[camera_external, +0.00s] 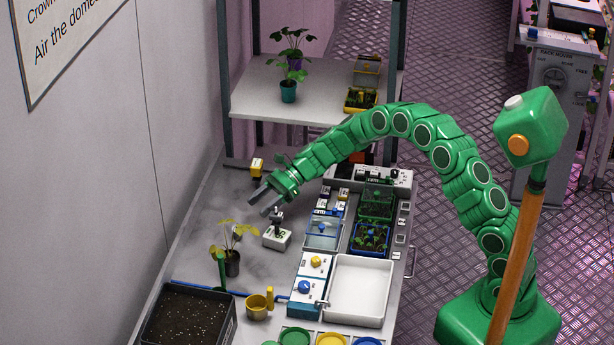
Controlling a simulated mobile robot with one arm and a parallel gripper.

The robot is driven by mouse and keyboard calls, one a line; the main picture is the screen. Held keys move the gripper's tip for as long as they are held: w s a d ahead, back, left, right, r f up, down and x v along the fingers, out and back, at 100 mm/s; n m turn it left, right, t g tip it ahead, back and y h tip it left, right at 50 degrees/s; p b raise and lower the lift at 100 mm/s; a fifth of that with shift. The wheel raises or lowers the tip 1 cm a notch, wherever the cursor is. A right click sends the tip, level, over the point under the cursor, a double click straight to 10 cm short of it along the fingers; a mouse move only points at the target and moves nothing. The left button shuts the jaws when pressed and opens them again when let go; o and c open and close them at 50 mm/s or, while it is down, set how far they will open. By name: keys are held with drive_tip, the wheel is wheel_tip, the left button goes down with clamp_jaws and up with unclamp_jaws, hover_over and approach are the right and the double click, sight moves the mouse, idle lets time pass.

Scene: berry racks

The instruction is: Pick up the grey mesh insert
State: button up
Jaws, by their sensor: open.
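My green gripper (260,205) is open, with its two grey fingers pointing down-left over the bench. No object shows between the fingers. A small white block with a dark upright fitting (278,237) stands just below and to the right of the fingertips. I cannot pick out the grey mesh insert with certainty. A shallow pale grey tray with a blue knob (323,240) sits right of the white block, apart from my gripper; I cannot tell whether it holds mesh.
A potted seedling (232,262) stands left of the white block. A dark soil tray (190,318), a yellow cup (259,306) and a white basin (360,290) are in front. Blue-rimmed and green seedling trays (370,238) lie right. A shelf (270,90) stands behind.

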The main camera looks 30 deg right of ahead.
sight(238, 228)
drive_tip(key=shift+a+f, duration=0.15)
drive_tip(key=shift+f, duration=0.65)
drive_tip(key=shift+x, duration=3.75)
clamp_jaws()
